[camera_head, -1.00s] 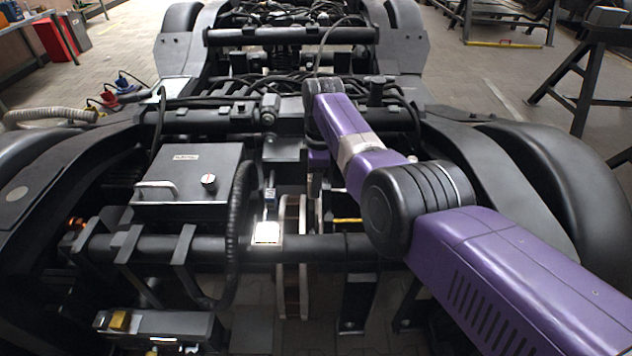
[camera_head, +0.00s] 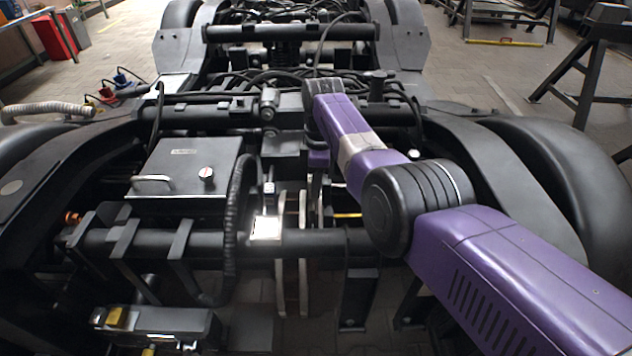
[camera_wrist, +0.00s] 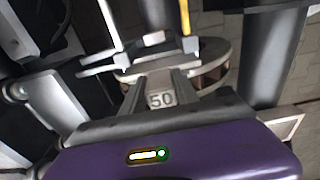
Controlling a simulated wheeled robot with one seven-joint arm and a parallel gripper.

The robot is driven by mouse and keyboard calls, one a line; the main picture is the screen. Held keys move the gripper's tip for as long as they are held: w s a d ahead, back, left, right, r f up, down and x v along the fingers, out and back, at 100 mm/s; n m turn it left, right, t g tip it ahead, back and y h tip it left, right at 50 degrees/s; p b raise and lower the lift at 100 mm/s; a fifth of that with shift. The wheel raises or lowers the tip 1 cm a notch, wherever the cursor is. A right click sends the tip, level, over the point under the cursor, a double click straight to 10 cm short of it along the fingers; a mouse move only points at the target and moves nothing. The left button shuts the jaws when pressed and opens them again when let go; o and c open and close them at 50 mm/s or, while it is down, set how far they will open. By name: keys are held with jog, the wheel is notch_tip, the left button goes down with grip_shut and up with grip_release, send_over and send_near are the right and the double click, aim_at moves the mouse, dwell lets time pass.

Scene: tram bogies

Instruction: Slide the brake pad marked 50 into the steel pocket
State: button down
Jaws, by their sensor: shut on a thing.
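The brake pad marked 50 (camera_wrist: 161,99) shows its light number label between the two fingers of my gripper (camera_wrist: 160,84) in the wrist view. My gripper is shut on it. Most of the pad is hidden by the fingers. A round brake disc (camera_wrist: 212,68) with a metal rim lies just beyond the fingers; in the head view it stands edge-on as pale upright rims (camera_head: 303,225). I cannot clearly make out the steel pocket, nor whether the pad touches it. In the head view my gripper is hidden behind the arm and bogie parts.
A black crossbar (camera_head: 190,245) runs in front of the disc. A black box with a handle (camera_head: 185,168) stands to the left, beside a ribbed hose (camera_head: 238,205). A yellow bar (camera_wrist: 185,18) and a grey cylinder (camera_wrist: 272,55) lie close by in the wrist view.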

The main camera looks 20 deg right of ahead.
jog(key=shift+f+b, duration=1.55)
jog(key=shift+f, duration=0.15)
dwell(1.1)
dwell(0.8)
jog(key=c, duration=0.8)
grip_release()
jog(key=shift+c, duration=0.2)
jog(key=shift+d+r+p, duration=0.2)
jog(key=shift+r+p, duration=1.6)
jog(key=shift+r, duration=2.05)
